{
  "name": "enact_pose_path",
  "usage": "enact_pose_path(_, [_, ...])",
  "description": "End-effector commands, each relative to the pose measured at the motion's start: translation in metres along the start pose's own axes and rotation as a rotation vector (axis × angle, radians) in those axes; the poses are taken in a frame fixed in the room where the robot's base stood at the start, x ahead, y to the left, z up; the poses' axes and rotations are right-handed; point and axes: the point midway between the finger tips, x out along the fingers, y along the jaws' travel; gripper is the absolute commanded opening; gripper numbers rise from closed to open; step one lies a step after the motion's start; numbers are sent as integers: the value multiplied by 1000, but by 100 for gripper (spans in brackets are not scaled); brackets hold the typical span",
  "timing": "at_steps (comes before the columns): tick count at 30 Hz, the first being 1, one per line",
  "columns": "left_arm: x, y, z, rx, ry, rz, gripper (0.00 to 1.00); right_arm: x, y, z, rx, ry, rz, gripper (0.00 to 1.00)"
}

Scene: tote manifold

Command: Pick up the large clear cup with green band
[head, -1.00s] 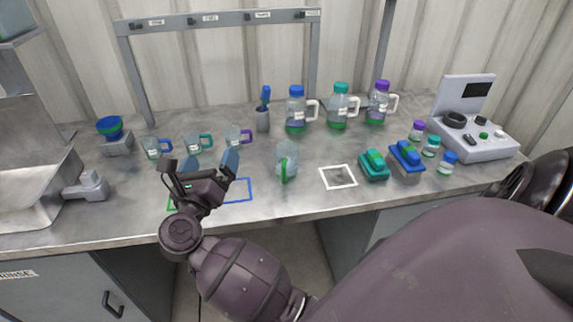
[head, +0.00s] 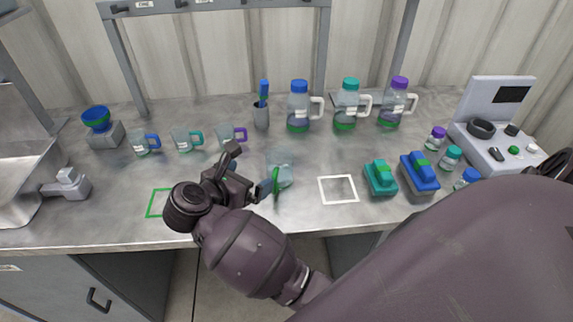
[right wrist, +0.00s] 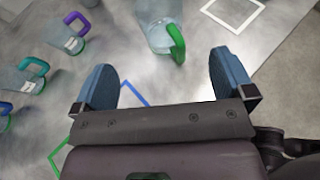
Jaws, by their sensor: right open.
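The large clear cup (head: 281,163) stands mid-bench, with a green upright handle on its front side; a band around its body is hard to make out. It also shows at the top of the right wrist view (right wrist: 153,24), its green handle toward my gripper. My right gripper (head: 250,170) is open and empty, just left of the cup in the head view. In the right wrist view its blue fingers (right wrist: 164,75) are spread apart, with the cup beyond the tips and bare bench between them. My left gripper is out of view.
Jugs (head: 299,106) line the back right. A white square outline (head: 338,178) lies right of the cup, with teal (head: 380,180) and blue (head: 420,175) blocks beyond.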

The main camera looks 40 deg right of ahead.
Motion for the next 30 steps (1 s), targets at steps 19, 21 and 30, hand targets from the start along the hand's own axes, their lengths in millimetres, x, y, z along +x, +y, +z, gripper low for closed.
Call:
enact_pose_path(19, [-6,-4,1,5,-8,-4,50,57,0,0,1,1,-2,100])
enact_pose_path(21, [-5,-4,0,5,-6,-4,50,60,0,0,2,0,-3,100])
enact_pose_path(30, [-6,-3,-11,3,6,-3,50,88,1,4,1,-3,-4,100])
